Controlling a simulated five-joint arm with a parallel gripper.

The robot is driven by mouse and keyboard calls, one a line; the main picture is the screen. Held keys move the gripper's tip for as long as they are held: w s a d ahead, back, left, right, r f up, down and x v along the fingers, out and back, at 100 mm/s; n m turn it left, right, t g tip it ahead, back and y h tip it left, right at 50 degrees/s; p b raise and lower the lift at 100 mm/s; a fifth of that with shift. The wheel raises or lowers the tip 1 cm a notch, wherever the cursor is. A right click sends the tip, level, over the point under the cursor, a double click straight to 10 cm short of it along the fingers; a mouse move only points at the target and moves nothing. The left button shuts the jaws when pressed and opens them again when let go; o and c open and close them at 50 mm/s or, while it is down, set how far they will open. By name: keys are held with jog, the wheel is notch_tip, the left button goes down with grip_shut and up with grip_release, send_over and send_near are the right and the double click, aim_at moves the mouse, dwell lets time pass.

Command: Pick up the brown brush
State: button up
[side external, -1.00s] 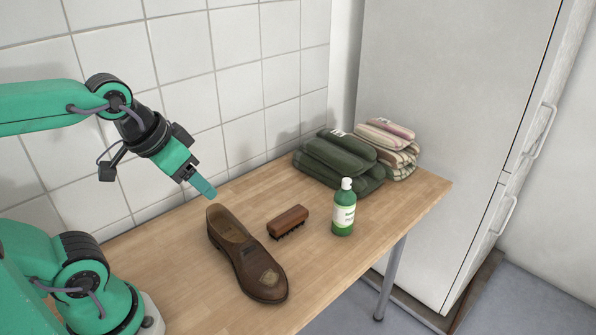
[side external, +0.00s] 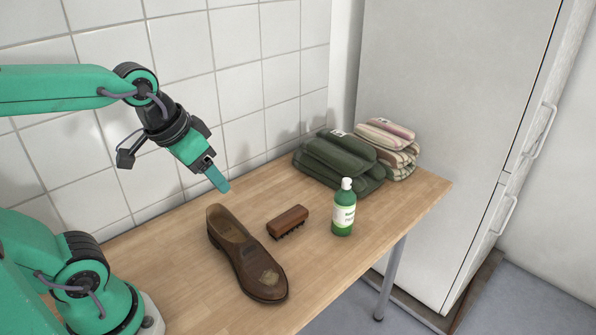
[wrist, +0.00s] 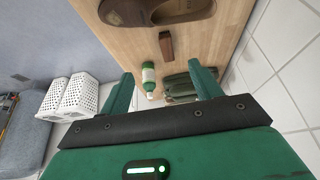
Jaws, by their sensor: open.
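The brown brush (side external: 288,222) lies on the wooden table, bristles down, between the shoe and the green bottle. In the wrist view the brush (wrist: 166,45) shows near the top, beyond the fingertips. My gripper (side external: 219,182) hangs above the table, up and to the left of the brush and clear of it. In the wrist view my gripper (wrist: 166,82) has its two green fingers wide apart with nothing between them in its grasp.
A brown shoe (side external: 228,235) lies left of the brush. A green bottle (side external: 343,215) stands to its right. Folded green towels (side external: 335,155) and striped towels (side external: 390,145) lie at the back. A tiled wall borders the table. White baskets (wrist: 70,97) show in the wrist view.

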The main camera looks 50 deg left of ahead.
jog(key=w+f+g, duration=0.3)
jog(key=w+f, duration=0.2)
jog(key=w, duration=0.6)
jog(key=g, duration=0.2)
send_over(288, 216)
jog(key=f, duration=1)
jog(key=shift+s+a, duration=0.15)
jog(key=shift+s, duration=0.25)
jog(key=shift+w+f, duration=0.3)
jog(key=shift+f, duration=0.35)
jog(key=shift+f, duration=0.1)
jog(key=shift+f, duration=1.2)
jog(key=shift+f, duration=0.1)
jog(key=shift+f, duration=2.5)
jog(key=shift+c, duration=0.4)
jog(key=c, duration=1.1)
